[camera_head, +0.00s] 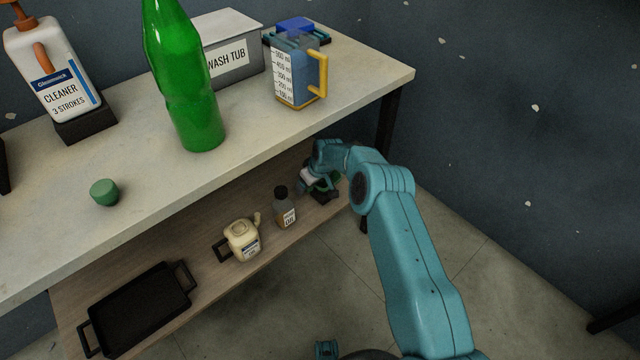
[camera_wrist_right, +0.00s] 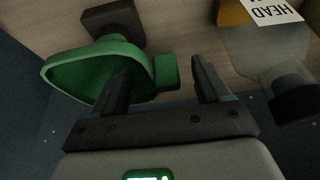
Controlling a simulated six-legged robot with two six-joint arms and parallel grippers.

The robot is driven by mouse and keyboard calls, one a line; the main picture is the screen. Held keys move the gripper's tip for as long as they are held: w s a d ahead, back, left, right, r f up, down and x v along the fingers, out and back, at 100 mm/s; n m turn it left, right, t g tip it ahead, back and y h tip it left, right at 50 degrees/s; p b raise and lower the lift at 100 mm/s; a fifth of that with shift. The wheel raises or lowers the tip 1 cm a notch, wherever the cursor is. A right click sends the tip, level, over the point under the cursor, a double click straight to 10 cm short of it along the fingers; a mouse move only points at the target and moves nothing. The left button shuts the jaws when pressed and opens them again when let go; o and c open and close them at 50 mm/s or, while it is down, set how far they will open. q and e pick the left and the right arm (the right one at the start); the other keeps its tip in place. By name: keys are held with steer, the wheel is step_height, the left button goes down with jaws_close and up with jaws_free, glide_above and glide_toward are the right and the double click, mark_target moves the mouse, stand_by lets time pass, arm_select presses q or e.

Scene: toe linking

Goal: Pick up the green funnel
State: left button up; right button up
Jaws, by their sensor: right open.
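The green funnel (camera_wrist_right: 82,72) lies on the lower shelf. In the right wrist view its wide bowl is at the left, and a short green block-like part of it (camera_wrist_right: 166,72) sits between my right gripper's fingers. My right gripper (camera_wrist_right: 161,70) is open, with the left finger across the bowl and the right finger apart from the funnel. In the head view the right gripper (camera_head: 319,182) is low at the right end of the shelf and hides most of the funnel. My left gripper is not in view.
On the lower shelf (camera_head: 205,272) stand a dark-capped bottle (camera_head: 286,212), a cream jug (camera_head: 241,240) and a black tray (camera_head: 140,305). The worktop above (camera_head: 150,170) holds a green bottle (camera_head: 190,95) and a measuring jug (camera_head: 297,75). A dark block (camera_wrist_right: 112,20) is behind the funnel.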

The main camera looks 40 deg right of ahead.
steer(key=shift+s+r, duration=0.1)
steer(key=shift+r, duration=0.2)
steer(key=shift+f, duration=0.15)
steer(key=c, duration=1)
steer(key=shift+c, duration=0.6)
steer(key=shift+s, duration=0.1)
